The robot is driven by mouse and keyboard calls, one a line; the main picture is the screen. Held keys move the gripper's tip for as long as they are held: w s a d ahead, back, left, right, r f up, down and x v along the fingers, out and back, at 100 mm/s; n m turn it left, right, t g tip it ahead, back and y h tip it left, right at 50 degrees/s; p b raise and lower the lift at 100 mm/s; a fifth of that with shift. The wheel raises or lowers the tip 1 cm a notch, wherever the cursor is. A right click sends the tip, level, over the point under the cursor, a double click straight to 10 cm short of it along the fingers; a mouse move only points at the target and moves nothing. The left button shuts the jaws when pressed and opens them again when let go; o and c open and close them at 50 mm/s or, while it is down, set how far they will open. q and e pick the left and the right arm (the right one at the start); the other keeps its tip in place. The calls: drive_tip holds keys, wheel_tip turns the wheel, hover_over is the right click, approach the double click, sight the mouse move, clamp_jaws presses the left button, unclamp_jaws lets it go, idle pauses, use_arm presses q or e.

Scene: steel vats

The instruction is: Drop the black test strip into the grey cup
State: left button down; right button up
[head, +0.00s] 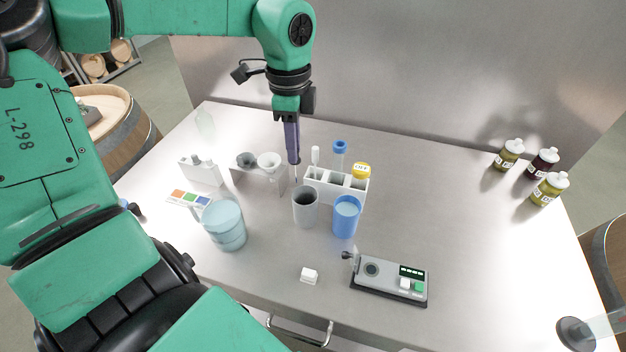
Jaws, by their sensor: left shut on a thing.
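The grey cup (305,210) stands on the steel table near the middle, open at the top. My left gripper (294,160) comes down from above, its slim dark fingers shut, with the tips just above and behind the cup's left rim. A thin piece at the fingertips, seen nearly edge-on, appears to be the black test strip (296,179). It is small and partly hidden by the fingers, and I cannot tell whether its lower end is over the cup's opening. My right gripper is not in view.
A blue cup (346,217) stands right of the grey cup, and a white rack (322,191) is close behind. A clear beaker (224,226) is at left. A meter (390,281) and small white block (309,275) lie in front. Bottles (508,155) stand far right; the table between is clear.

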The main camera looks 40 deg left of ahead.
use_arm(q)
wheel_tip(320, 180, down, 4)
drive_tip(key=shift+f+b, duration=0.2)
drive_tip(key=shift+b, duration=0.7)
drive_tip(key=shift+f, duration=0.45)
drive_tip(key=c, duration=0.7)
unclamp_jaws()
drive_tip(key=shift+r, duration=0.1)
wheel_tip(320, 180, up, 14)
drive_tip(key=shift+w+a+r+b, duration=0.1)
drive_tip(key=shift+r+b, duration=0.15)
drive_tip(key=shift+b, duration=0.9)
